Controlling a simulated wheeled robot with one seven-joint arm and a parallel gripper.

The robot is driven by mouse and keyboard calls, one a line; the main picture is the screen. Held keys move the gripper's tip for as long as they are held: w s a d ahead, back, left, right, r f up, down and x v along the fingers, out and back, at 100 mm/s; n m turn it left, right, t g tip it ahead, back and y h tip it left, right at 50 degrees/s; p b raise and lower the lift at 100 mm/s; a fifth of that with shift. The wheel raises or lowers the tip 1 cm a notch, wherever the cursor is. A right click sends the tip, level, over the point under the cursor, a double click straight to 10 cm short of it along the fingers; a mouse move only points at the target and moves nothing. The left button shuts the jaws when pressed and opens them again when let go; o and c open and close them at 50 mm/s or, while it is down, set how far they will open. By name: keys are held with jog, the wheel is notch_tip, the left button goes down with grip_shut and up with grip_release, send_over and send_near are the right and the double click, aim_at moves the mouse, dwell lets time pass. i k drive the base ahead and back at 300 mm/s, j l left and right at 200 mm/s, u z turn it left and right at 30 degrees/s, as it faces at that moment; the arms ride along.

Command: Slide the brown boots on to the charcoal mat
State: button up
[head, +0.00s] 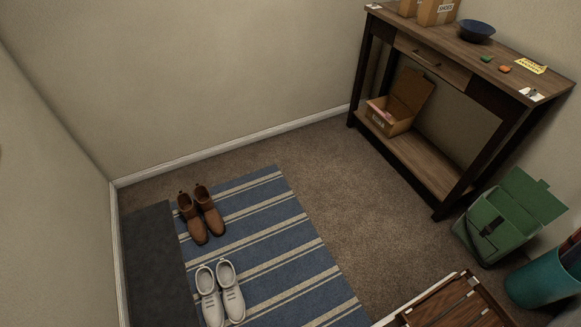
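The brown boots (201,214) stand upright side by side in the head view, on the left part of a blue and cream striped rug (262,222). The charcoal mat (154,262) lies flat along the left wall, just left of the rug. The boots are beside the mat's right edge, near its far end; the left boot is very close to that edge. No other thing lies on the visible part of the mat. My gripper is not in view.
White shoes (220,292) stand on the rug nearer than the boots, close to the mat. A wooden console table (430,160) stands at the right, with a green bag (508,218) and a teal bin (541,279) nearby. Carpet between rug and table is clear.

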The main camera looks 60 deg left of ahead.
aim_at(197, 229)
jog(key=u, duration=3.7)
jog(key=i+l+u, duration=0.1)
jog(key=i+l, duration=0.4)
jog(key=i+l+u, duration=0.1)
jog(key=i+l, duration=0.4)
jog(key=l, duration=0.15)
jog(key=i+l+u, duration=0.1)
jog(key=i+l, duration=0.35)
jog(key=l, duration=0.15)
jog(key=i+l+u, duration=0.4)
jog(key=l+u, duration=0.25)
jog(key=i+l+u, duration=0.15)
jog(key=l+u, duration=0.15)
jog(key=i+l+u, duration=0.1)
jog(key=l+u, duration=0.2)
jog(key=l, duration=0.1)
